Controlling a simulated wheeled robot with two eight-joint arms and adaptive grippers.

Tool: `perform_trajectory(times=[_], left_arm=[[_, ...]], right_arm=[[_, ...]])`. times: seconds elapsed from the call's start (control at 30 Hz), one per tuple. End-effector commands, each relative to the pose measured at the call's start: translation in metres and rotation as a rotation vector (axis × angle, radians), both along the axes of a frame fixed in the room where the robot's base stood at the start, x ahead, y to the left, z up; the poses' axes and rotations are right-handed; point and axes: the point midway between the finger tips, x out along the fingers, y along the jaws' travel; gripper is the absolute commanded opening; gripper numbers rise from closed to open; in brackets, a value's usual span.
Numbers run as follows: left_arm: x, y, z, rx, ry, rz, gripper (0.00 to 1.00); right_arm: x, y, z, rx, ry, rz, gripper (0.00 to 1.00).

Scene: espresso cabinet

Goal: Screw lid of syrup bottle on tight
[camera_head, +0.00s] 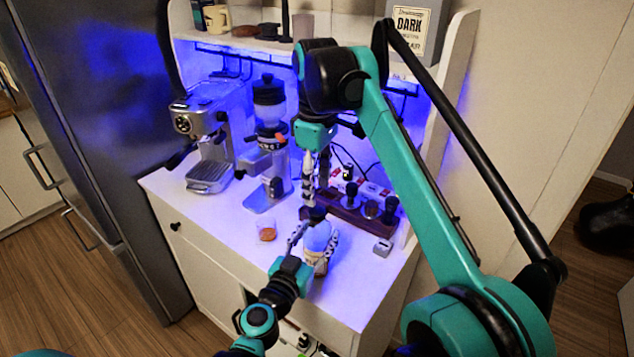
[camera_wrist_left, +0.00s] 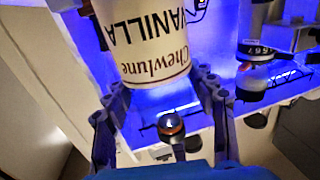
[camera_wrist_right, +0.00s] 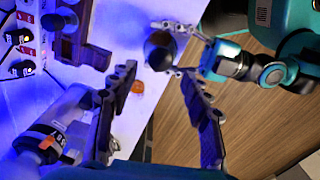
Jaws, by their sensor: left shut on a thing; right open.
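The syrup bottle (camera_head: 317,238) stands at the front of the white cabinet top. Its pale label, reading VANILLA, fills the upper part of the left wrist view (camera_wrist_left: 140,40). My left gripper (camera_head: 315,243) is shut around the bottle's body, one finger on each side. The dark lid (camera_head: 315,213) is on top of the bottle, and it also shows as a dark round shape in the right wrist view (camera_wrist_right: 160,50). I cannot tell how tight it sits. My right gripper (camera_head: 309,178) points down above the lid, with its fingers open and empty. The lid lies just beyond the fingertips.
A small glass with orange liquid (camera_head: 266,231) stands left of the bottle. A grinder (camera_head: 270,140) and an espresso machine (camera_head: 205,135) stand behind to the left. A wooden rack with tampers (camera_head: 350,205) is behind to the right. The front left worktop is clear.

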Motion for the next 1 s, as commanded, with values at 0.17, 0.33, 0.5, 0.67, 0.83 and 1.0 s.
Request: perform_trajectory(times=[0.17, 0.33, 0.5, 0.67, 0.83, 1.0], left_arm=[[0.000, 0.000, 0.000, 0.000, 0.000, 0.000, 0.00], [0.000, 0.000, 0.000, 0.000, 0.000, 0.000, 0.00], [0.000, 0.000, 0.000, 0.000, 0.000, 0.000, 0.00], [0.000, 0.000, 0.000, 0.000, 0.000, 0.000, 0.00], [0.000, 0.000, 0.000, 0.000, 0.000, 0.000, 0.00], [0.000, 0.000, 0.000, 0.000, 0.000, 0.000, 0.00]], right_arm=[[0.000, 0.000, 0.011, 0.000, 0.000, 0.179, 0.48], [-0.001, 0.000, 0.013, 0.000, -0.001, 0.217, 0.48], [-0.001, 0.000, 0.013, 0.000, 0.000, 0.215, 0.48], [-0.001, 0.000, 0.007, 0.000, 0.000, 0.214, 0.48], [-0.001, 0.000, -0.016, 0.000, 0.000, 0.213, 0.48], [-0.001, 0.000, -0.043, 0.000, 0.000, 0.213, 0.48]])
